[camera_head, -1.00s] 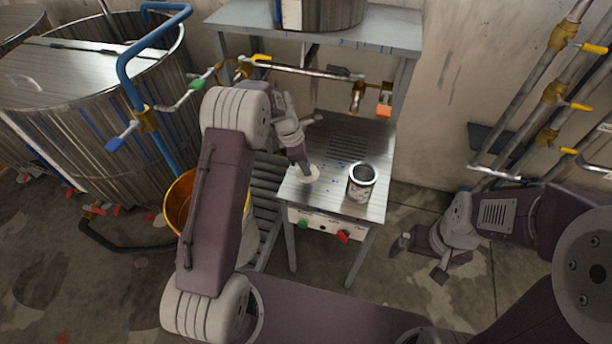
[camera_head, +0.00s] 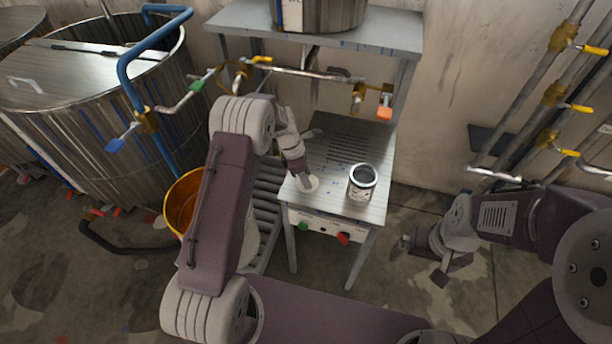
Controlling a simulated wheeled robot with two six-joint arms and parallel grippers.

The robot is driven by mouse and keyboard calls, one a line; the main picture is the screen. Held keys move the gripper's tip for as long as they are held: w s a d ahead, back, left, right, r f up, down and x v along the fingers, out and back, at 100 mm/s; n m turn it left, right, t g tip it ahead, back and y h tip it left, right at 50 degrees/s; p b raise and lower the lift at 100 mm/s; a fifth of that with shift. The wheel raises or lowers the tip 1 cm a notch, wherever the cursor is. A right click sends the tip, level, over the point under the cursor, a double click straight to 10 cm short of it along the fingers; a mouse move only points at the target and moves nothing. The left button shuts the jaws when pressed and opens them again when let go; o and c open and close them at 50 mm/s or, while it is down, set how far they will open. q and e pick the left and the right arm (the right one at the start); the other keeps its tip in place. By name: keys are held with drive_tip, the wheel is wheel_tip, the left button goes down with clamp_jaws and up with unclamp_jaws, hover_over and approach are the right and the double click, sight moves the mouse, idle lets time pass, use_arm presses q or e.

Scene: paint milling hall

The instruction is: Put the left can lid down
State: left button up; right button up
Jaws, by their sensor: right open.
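The pale round can lid (camera_head: 310,184) is at the left front part of the steel table, close to its edge. My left gripper (camera_head: 305,178) points down at the lid and meets its top; the fingertips are small and partly merge with it. It appears shut on the lid. I cannot tell whether the lid touches the table or hangs just above it. An open can (camera_head: 361,184) with a dark inside stands upright to the right of the lid, apart from it. My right gripper (camera_head: 422,261) is open and empty, right of the table and away from the can.
The steel table (camera_head: 340,207) has a slotted area behind the can and coloured knobs on its front. Pipes with valves (camera_head: 358,95) run above its back. An orange bucket (camera_head: 183,204) and a large vat (camera_head: 90,110) stand to the left.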

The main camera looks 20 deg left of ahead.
sight(296, 184)
use_arm(q)
drive_tip(key=v, duration=1.2)
drive_tip(key=s+m+y, duration=0.2)
drive_tip(key=s+m, duration=2)
drive_tip(key=s, duration=0.1)
drive_tip(key=shift+d+f+y, duration=0.4)
